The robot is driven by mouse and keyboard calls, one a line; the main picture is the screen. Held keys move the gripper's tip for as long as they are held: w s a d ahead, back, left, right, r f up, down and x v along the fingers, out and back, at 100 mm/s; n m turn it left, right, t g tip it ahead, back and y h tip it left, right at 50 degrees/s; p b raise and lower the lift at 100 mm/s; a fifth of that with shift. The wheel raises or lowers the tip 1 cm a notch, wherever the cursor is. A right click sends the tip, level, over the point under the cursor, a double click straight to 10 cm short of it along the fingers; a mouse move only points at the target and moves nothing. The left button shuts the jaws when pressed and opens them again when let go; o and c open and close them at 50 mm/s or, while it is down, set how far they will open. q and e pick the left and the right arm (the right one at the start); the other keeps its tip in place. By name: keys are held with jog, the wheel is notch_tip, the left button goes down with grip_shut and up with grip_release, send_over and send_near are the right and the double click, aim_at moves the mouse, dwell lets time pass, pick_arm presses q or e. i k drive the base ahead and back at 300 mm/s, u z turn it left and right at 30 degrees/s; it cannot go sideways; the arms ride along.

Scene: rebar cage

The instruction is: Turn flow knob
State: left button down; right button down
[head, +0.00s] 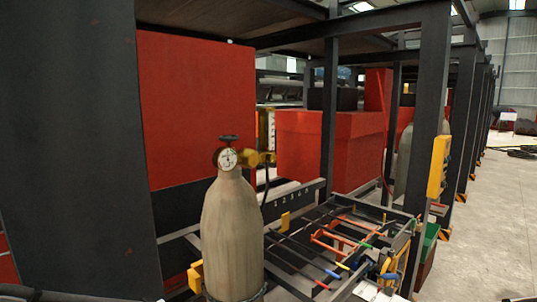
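A grey-beige gas cylinder (232,235) stands upright at the lower middle of the head view. A dark round knob (229,138) sits on its top. Just below the knob is a round white-faced gauge (227,159). A brass-yellow regulator part (258,158) sticks out to the right of the gauge. I cannot tell from this view which of these parts is the flow knob. Neither of my grippers is in view, and nothing is seen touching the cylinder or its fittings.
A wide dark post (80,140) fills the left side. Red panels (195,110) and a red box (325,145) stand behind the cylinder. A rack with coloured-handled tools (345,240) lies to its right, beside a dark steel post (425,130). Open concrete floor (490,220) is at far right.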

aim_at(271, 158)
jog(key=z, duration=0.5)
jog(key=k, duration=0.5)
jog(key=z, duration=0.85)
jog(key=i, duration=1.7)
jog(key=u, duration=1.35)
jog(key=i, duration=0.85)
jog(key=u, duration=0.95)
